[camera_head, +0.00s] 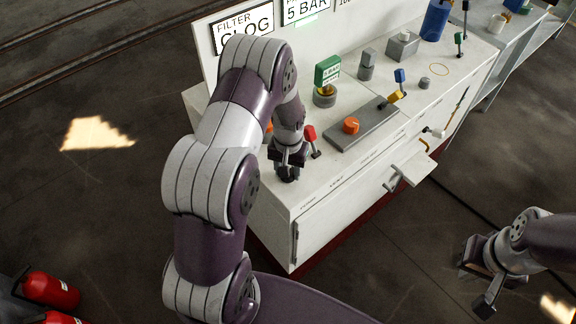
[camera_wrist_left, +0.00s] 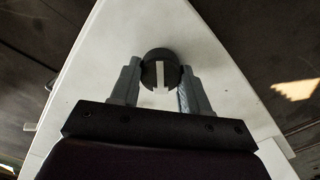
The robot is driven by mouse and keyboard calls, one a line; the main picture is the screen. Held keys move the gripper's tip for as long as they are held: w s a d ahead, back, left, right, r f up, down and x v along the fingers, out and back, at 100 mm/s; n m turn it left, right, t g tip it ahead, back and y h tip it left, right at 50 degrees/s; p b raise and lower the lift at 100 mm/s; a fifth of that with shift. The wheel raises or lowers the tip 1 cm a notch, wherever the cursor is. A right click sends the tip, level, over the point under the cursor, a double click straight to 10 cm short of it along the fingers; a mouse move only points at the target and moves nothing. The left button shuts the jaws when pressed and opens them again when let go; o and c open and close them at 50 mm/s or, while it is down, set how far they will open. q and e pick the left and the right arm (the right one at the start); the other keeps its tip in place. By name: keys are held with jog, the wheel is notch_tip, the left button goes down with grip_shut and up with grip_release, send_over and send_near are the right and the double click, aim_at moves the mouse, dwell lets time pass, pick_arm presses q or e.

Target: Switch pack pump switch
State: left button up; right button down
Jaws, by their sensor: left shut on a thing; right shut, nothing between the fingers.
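A dark round knob (camera_wrist_left: 149,70) with a white pointer mark sits on the pale bench top (camera_wrist_left: 221,98). It shows between the fingertips of my left gripper (camera_wrist_left: 160,78), one finger on each side. In the head view my left gripper (camera_head: 288,172) points down at the near left corner of the bench (camera_head: 312,192); there the gripper hides the knob. The left gripper is shut on the knob. My right gripper (camera_head: 474,280) is at the lower right, away from the bench, shut and empty. Small labels along the bench's front edge are too small to read surely.
A red-tipped lever (camera_head: 310,134) stands just right of my left gripper. Farther right are a grey plate with an orange knob (camera_head: 351,125), a green gauge (camera_head: 327,70) and a blue cylinder (camera_head: 436,20). Red extinguishers (camera_head: 50,289) are at lower left. Floor before the bench is clear.

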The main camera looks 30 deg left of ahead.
pick_arm(q)
jog(key=shift+m+p, duration=0.35)
jog(key=shift+m, duration=1.15)
jog(key=o, duration=1.1)
jog(key=shift+c, duration=0.2)
notch_tip(320, 180, up, 13)
jog(key=shift+f, duration=0.15)
